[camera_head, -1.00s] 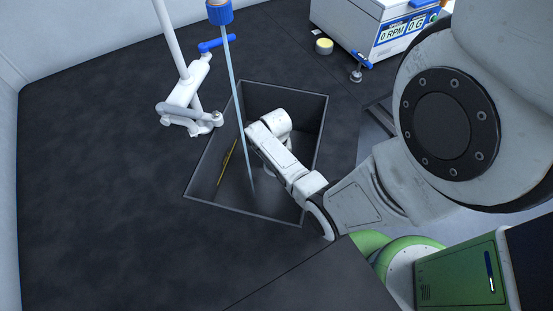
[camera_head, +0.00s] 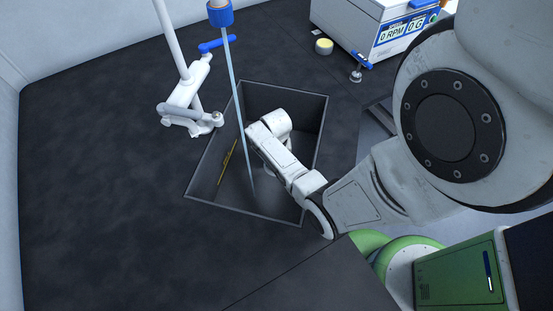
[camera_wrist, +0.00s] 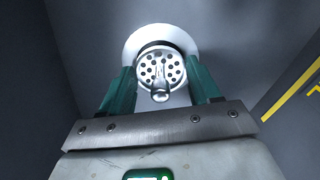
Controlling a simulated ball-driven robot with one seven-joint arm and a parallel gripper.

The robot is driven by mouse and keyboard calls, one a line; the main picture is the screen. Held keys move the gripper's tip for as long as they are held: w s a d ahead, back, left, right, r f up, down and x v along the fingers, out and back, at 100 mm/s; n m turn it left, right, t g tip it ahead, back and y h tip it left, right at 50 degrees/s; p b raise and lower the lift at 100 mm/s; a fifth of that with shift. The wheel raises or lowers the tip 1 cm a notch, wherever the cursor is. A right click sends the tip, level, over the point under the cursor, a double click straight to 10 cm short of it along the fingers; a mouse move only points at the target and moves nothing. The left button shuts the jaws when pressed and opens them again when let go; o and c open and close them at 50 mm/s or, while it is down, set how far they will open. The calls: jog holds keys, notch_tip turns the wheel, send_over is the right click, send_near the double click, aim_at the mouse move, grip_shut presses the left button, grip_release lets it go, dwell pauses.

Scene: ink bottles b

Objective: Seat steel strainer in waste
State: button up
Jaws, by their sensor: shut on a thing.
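The steel strainer (camera_wrist: 161,70) is a round perforated disc with a small knob, seen in the wrist view between the green fingers of my gripper (camera_wrist: 162,85). My gripper is shut on it. Behind it lies the waste (camera_wrist: 135,40), a pale ring with a dark opening in the sink floor. The strainer overlaps the opening in this view; I cannot tell whether it touches or sits in it. In the head view my arm reaches down into the dark sink (camera_head: 205,205), and my wrist hides the strainer, waste and fingers.
A white stand with a blue handle (camera_head: 190,100) is left of the sink. A white centrifuge (camera_head: 365,25) and a yellow-topped jar (camera_head: 324,46) are behind. Yellow marking (camera_wrist: 290,95) lines a sink wall.

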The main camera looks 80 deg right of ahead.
jog(key=shift+f+b, duration=0.45)
jog(key=shift+f, duration=0.3)
dwell(0.5)
jog(key=shift+r+p, duration=0.3)
jog(key=shift+p, duration=0.05)
jog(key=shift+f, duration=0.25)
dwell(2.1)
jog(key=shift+r+p, duration=0.25)
jog(key=shift+p, duration=0.4)
dwell(1.4)
jog(key=shift+f, duration=0.3)
jog(key=shift+r, duration=0.25)
dwell(1.3)
